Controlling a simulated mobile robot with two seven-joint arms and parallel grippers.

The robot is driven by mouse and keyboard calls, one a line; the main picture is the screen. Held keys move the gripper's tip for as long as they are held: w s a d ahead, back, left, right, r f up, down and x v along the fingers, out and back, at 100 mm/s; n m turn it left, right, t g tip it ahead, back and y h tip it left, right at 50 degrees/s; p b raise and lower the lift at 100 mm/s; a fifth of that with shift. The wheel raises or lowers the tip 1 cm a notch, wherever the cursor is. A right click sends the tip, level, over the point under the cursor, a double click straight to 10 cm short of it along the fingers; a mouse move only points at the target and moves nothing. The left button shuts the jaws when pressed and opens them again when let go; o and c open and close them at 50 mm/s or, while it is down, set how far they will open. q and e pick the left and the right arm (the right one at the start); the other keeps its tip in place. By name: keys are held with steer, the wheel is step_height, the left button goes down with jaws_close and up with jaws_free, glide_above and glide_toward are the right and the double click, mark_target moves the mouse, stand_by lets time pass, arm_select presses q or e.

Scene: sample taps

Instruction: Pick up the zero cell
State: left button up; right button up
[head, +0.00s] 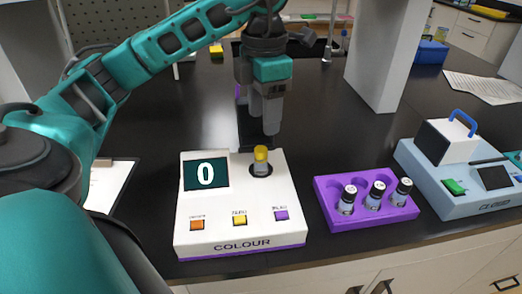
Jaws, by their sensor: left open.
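A small cell with a yellow cap (261,154), likely the zero cell, stands upright in the round well on top of the white colour meter (215,229). The meter's display (206,174) reads 0. My left gripper (263,122) points down above and slightly behind the yellow cap, open and apart from it in the picture. Its fingers are seen nearly edge on, so the gap between them is hard to see. The lower part of the cell is hidden in the well. My right gripper is not in view.
A purple rack (350,220) with several wells holds 3 white-capped vials right of the meter. A blue-grey cloud meter (470,180) with a blue-handled lid stands further right. A white pillar (385,55) rises behind. A clipboard (108,186) lies at left. The dark bench behind the rack is clear.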

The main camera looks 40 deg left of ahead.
mark_target(260, 149)
arm_select(q)
step_height(260, 149, down, 5)
steer(key=shift+r+b, duration=0.2)
steer(key=shift+b, duration=0.4)
steer(key=shift+a+f, duration=0.2)
steer(key=shift+f, duration=1.15)
steer(key=shift+a+f, duration=0.2)
steer(key=shift+f, duration=1.15)
steer(key=shift+c, duration=0.2)
steer(key=c, duration=0.9)
